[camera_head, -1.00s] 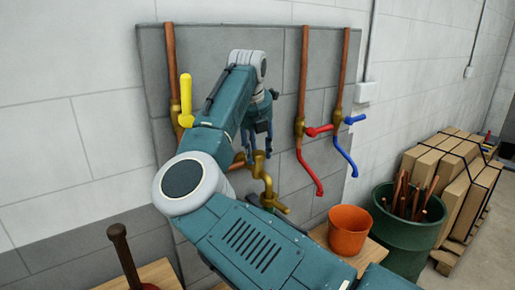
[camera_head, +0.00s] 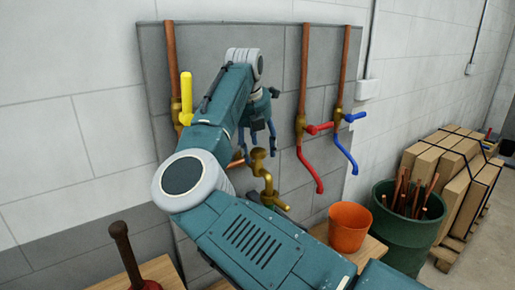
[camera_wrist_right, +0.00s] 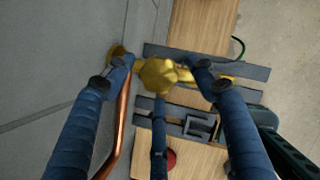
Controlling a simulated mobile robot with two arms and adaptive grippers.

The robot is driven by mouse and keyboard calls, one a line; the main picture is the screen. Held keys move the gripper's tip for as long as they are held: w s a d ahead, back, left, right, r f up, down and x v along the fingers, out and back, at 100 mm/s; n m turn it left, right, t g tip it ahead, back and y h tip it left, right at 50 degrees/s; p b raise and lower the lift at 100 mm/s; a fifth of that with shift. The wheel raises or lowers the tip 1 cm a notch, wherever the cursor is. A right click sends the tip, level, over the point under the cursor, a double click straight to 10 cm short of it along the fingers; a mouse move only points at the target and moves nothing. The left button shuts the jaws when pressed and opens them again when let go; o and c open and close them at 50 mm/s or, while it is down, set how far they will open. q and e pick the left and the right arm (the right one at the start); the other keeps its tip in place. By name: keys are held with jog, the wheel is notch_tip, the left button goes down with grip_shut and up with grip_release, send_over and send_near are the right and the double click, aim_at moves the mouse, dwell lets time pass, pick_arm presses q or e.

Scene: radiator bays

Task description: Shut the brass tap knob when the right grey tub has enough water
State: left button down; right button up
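The brass tap (camera_head: 266,180) stands out from the grey wall panel, with a rounded knob (camera_head: 257,153) on top and a spout bending down. My right gripper (camera_head: 257,133) is just above the knob with its fingers spread and nothing held. In the right wrist view, the brass knob (camera_wrist_right: 158,75) shows between the spread blue fingers of the gripper (camera_wrist_right: 160,78); I cannot tell whether any finger touches it. Grey bars or rims (camera_wrist_right: 205,60) lie below the tap, and I cannot tell whether they are tubs. My right arm hides the space under the spout in the head view. No water is visible. My left gripper is out of view.
A yellow lever (camera_head: 186,95) is on a copper pipe at the left. Red (camera_head: 306,165) and blue (camera_head: 345,155) taps hang at the right. An orange bucket (camera_head: 348,228) stands on a wooden surface beside a green barrel (camera_head: 408,230) of pipes. A plunger (camera_head: 125,250) stands lower left.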

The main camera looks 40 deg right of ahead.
jog(key=shift+r, duration=0.2)
jog(key=v, duration=1.1)
jog(key=shift+r, duration=0.3)
jog(key=shift+s+a, duration=0.1)
jog(key=shift+s, duration=0.05)
